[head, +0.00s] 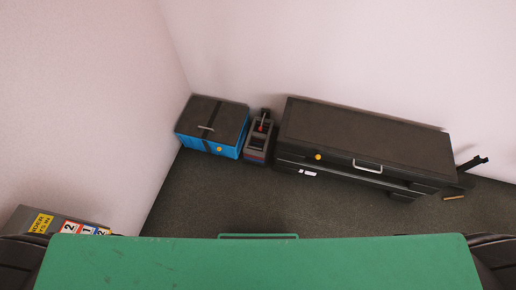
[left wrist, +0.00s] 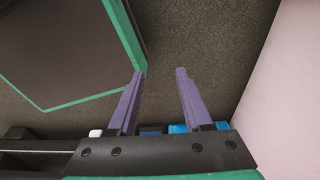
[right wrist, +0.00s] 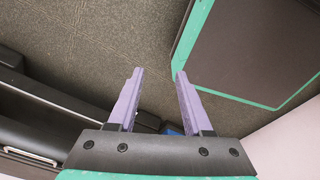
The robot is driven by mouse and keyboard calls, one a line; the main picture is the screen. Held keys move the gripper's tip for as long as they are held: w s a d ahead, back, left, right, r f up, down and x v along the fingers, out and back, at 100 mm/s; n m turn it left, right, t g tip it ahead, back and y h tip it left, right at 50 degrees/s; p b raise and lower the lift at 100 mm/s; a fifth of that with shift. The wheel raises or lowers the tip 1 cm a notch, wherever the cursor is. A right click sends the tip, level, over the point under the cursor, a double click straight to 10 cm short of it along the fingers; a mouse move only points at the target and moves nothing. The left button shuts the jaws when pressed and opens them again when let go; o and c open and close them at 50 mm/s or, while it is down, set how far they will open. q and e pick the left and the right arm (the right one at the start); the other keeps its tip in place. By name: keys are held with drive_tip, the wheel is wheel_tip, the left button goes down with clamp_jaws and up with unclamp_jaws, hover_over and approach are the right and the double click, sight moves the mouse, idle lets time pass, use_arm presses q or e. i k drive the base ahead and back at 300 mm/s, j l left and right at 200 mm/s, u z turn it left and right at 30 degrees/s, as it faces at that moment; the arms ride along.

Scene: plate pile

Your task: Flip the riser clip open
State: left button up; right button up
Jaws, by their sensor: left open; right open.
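I cannot pick out a riser clip for certain in any view. In the head view a small dark unit with a red-tipped lever (head: 261,127) stands between a blue box and a long black cabinet. A black bar-like part (head: 472,163) sticks out at the cabinet's right end. Both are too small to tell whether either is the clip. My left gripper (left wrist: 160,72) is open and empty in the left wrist view, over bare floor. My right gripper (right wrist: 160,72) is open and empty in the right wrist view. Neither gripper shows in the head view.
The blue box (head: 228,146) with a dark lid and the black cabinet (head: 360,140) with a silver handle stand along the wall. A grey box with number labels (head: 58,222) is at the lower left. The dark carpet (head: 250,205) in front is clear.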

sight(260, 128)
drive_tip(key=i+l, duration=0.1)
drive_tip(key=i, duration=0.75)
